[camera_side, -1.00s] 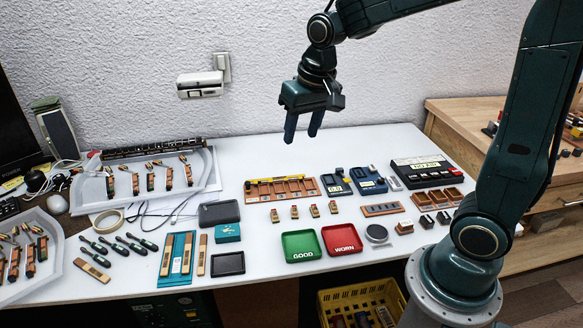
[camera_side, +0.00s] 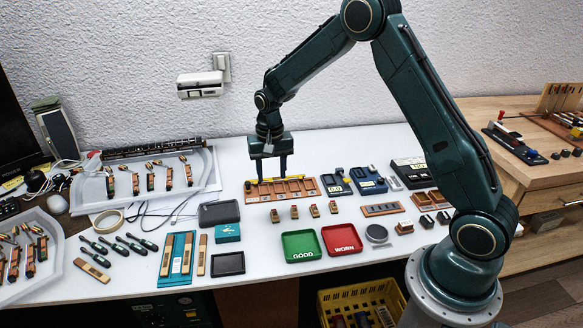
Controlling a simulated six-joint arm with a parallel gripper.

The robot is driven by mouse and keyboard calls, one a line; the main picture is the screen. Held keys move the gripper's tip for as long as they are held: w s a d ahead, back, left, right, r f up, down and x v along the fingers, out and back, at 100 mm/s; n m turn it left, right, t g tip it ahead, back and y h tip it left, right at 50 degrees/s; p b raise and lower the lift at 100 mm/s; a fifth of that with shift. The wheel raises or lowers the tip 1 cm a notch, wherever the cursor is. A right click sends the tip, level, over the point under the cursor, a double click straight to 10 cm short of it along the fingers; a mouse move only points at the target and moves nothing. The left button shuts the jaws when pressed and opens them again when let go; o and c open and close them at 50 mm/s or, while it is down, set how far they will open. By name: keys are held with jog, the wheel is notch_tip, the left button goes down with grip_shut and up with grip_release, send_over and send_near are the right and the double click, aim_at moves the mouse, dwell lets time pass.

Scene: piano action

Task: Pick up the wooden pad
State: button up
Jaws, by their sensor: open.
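My gripper (camera_side: 272,176) is open and points down, with its fingertips over or just behind the long wooden compartment tray (camera_side: 308,189). I see nothing between its fingers. I cannot tell for sure which piece is the wooden pad. Flat wooden pieces lie at the front left: one with a dark mark (camera_side: 91,271), one upright in the picture (camera_side: 202,255), and others on a blue mat (camera_side: 177,281). My gripper is well apart from all of these. Several small wood-coloured blocks (camera_side: 295,212) stand in a row in front of the tray.
A green GOOD tray (camera_side: 301,247) and a red WORN tray (camera_side: 342,240) lie at the front. Dark-handled tools (camera_side: 105,245) and grey trays of hammer parts (camera_side: 130,190) fill the left. A yellow crate (camera_side: 352,299) stands below the front edge.

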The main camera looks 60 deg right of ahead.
jog(key=shift+w+f, duration=0.1)
jog(key=shift+f, duration=0.25)
jog(key=shift+f, duration=0.1)
send_over(275, 213)
jog(key=shift+w+a+f, duration=0.1)
jog(key=shift+f, duration=2)
jog(key=shift+w+a+f, duration=0.1)
jog(key=shift+f, duration=1.95)
jog(key=shift+s+d+f, duration=0.1)
jog(key=shift+f, duration=1.2)
jog(key=shift+s+d+f, duration=0.1)
jog(key=shift+f, duration=1.2)
grip_shut()
